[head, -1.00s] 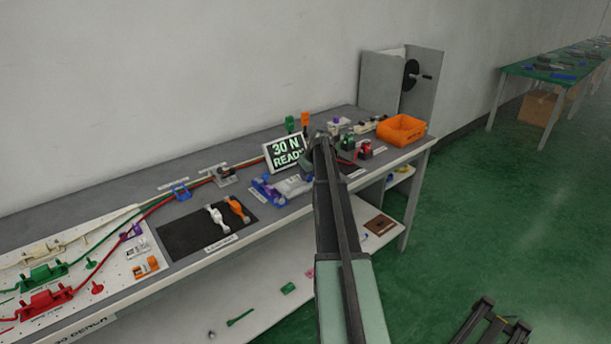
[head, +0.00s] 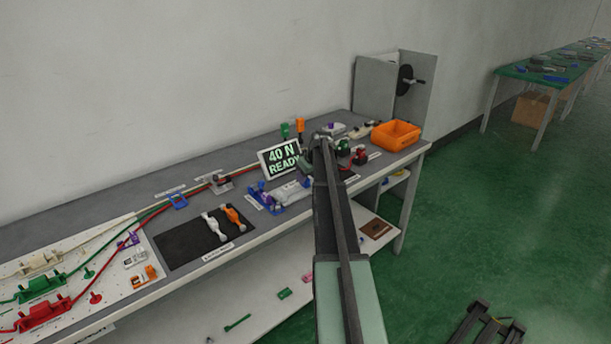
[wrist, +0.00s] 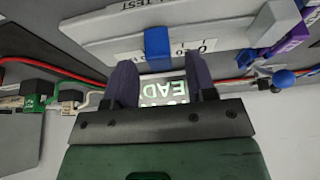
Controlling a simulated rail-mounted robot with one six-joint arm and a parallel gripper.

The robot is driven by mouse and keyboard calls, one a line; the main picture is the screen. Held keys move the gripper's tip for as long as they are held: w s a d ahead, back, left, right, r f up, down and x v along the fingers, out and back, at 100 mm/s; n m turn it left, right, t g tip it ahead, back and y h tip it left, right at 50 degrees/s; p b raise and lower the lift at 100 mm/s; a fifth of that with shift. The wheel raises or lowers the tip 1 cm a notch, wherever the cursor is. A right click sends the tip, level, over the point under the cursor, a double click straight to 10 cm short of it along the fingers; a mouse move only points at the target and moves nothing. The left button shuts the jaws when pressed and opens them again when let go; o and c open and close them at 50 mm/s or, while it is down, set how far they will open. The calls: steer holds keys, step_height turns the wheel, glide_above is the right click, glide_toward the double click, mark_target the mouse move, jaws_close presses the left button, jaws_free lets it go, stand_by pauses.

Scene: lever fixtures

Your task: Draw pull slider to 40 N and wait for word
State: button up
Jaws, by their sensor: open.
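The display (head: 280,158) on the bench reads "40 N READY" in the head view. Part of its lit text also shows between my fingers in the wrist view (wrist: 163,92). My gripper (wrist: 160,68) is open, with its two dark fingers apart. A blue block (wrist: 157,41) sits on a pale plate (wrist: 110,30) with "TEST" lettering and a partly readable scale label, just past the gap between my fingertips. It looks like the pull slider, but I cannot be sure. No contact with it shows. In the head view my arm hides the fingers and whatever is at them.
A blue and white fixture (head: 284,194) lies left of my arm, with a black mat (head: 185,245) farther left. An orange bin (head: 396,135) stands at the bench's right end. Red and green cables (head: 150,212) run along the bench. The green floor at right is mostly clear.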

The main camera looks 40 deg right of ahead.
steer(key=p+v, duration=0.6)
steer(key=v, duration=0.2)
steer(key=shift+a+r, duration=0.1)
steer(key=s+a+g, duration=0.1)
steer(key=s+a, duration=0.6)
steer(key=a, duration=0.9)
steer(key=s+a+f+g, duration=0.1)
steer(key=s+a, duration=0.7)
steer(key=a, duration=0.9)
steer(key=s+a+g, duration=0.2)
steer(key=s+a, duration=0.5)
steer(key=a, duration=0.9)
steer(key=shift+s+a+f, duration=0.15)
steer(key=shift+s+a, duration=0.1)
